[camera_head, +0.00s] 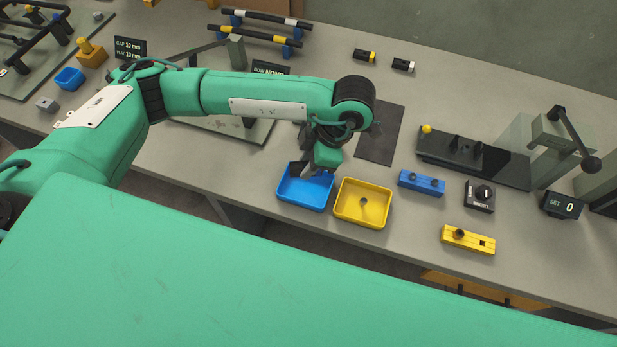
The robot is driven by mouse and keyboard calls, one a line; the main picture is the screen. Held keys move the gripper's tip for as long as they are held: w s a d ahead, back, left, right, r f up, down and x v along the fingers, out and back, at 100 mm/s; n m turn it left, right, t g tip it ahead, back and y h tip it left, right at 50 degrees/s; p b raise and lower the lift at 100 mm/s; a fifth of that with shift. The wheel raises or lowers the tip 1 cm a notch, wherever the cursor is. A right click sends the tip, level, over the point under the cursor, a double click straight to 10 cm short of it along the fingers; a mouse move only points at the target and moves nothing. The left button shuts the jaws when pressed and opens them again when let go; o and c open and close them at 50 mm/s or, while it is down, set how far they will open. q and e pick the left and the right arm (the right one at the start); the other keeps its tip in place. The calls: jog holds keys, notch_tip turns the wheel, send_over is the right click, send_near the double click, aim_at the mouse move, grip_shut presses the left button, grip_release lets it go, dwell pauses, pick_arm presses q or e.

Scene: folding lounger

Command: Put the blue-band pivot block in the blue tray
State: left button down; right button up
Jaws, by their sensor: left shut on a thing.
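The blue tray (304,202) stands near the table's front edge, at the middle of the head view. My left gripper (312,172) points down over the tray's back rim and is shut on a dark piece, mostly hidden by the fingers. I cannot make out a blue band on it, nor whether it touches the tray. Two small black blocks lie at the back of the table, one with a yellow band (365,56) and one with a white band (402,65). My right gripper is not in view.
A yellow tray (345,212) with a small grey part in it stands right beside the blue tray. A black fixture (472,160) and lever press (560,140) stand farther right.

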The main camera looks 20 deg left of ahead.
pick_arm(q)
send_over(303, 189)
jog(key=d, duration=0.1)
jog(key=f, duration=0.4)
jog(key=shift+w+d+f, duration=0.15)
jog(key=shift+w, duration=0.15)
jog(key=shift+f+p, duration=0.5)
jog(key=shift+f, duration=1.55)
jog(key=c, duration=1.1)
grip_release()
jog(key=shift+c, duration=0.2)
jog(key=b+v, duration=0.2)
jog(key=v, duration=1)
jog(key=shift+b, duration=0.3)
